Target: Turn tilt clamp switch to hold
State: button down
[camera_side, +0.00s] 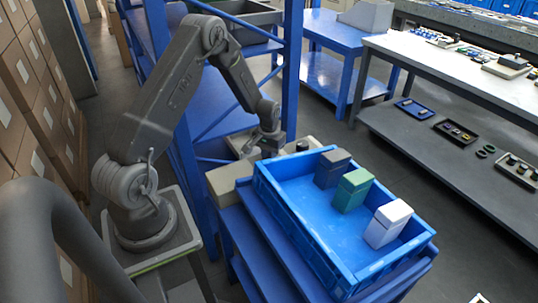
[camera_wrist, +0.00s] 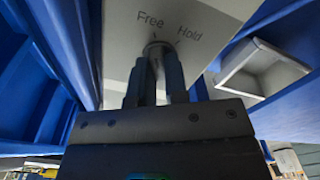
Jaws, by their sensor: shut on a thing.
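In the wrist view, the tilt clamp switch (camera_wrist: 156,48) is a small round grey knob on a pale panel (camera_wrist: 120,60). The word "Free" (camera_wrist: 150,20) is printed above it, and "Hold" (camera_wrist: 189,33) to its upper right. A small mark on the knob seems to point toward "Free". My gripper (camera_wrist: 154,72) is shut on the knob, one finger on each side, and hides much of it. In the side view my gripper (camera_side: 256,150) is low over the pale panel behind the blue crate; the switch is hidden there.
A blue crate (camera_side: 292,240) with dark, green and white boxes stands in front of my gripper on a blue stand. A black knob (camera_side: 302,145) is just right of my gripper. A blue post (camera_side: 292,70) rises close behind. A pale open bin (camera_wrist: 262,70) is at right in the wrist view.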

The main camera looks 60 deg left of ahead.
jog(key=shift+m, duration=0.3)
jog(key=m, duration=0.5)
jog(key=shift+d, duration=0.1)
jog(key=m, duration=0.6)
jog(key=shift+m, duration=0.3)
dwell(0.4)
jog(key=c, duration=1.1)
grip_release()
jog(key=shift+d, duration=0.1)
jog(key=shift+c, duration=0.2)
notch_tip(320, 180, up, 14)
